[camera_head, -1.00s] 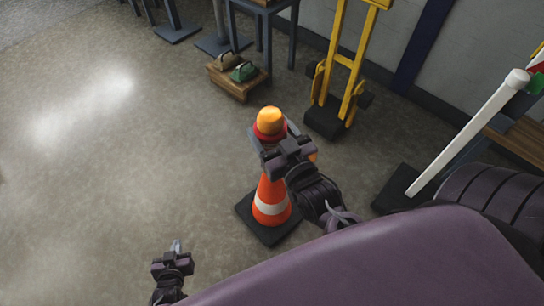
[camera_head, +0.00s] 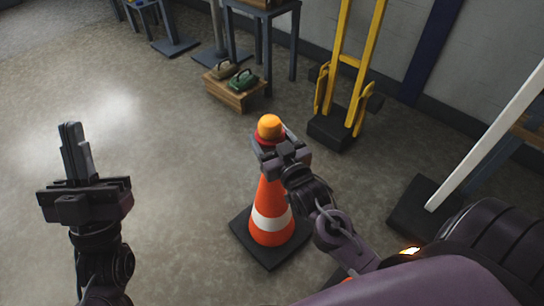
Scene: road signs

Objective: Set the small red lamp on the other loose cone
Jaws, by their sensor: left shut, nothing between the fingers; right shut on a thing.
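An orange cone (camera_head: 270,190) with a white band stands upright on its black square base in the middle of the view. A small lamp with an amber dome (camera_head: 270,128) and a red lower part sits at the cone's top. My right gripper (camera_head: 278,152) is shut at the lamp's lower part, just above the cone. The fingers hide the join between lamp and cone, so I cannot tell whether they touch. My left gripper (camera_head: 76,155) is shut and empty, fingers pointing up, well to the left of the cone.
A yellow hand truck (camera_head: 347,85) stands behind the cone to the right. A low wooden crate (camera_head: 238,97) with a green and a tan thing on it is at the back. A white post (camera_head: 490,135) on a black base leans across the right. The floor at left is clear.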

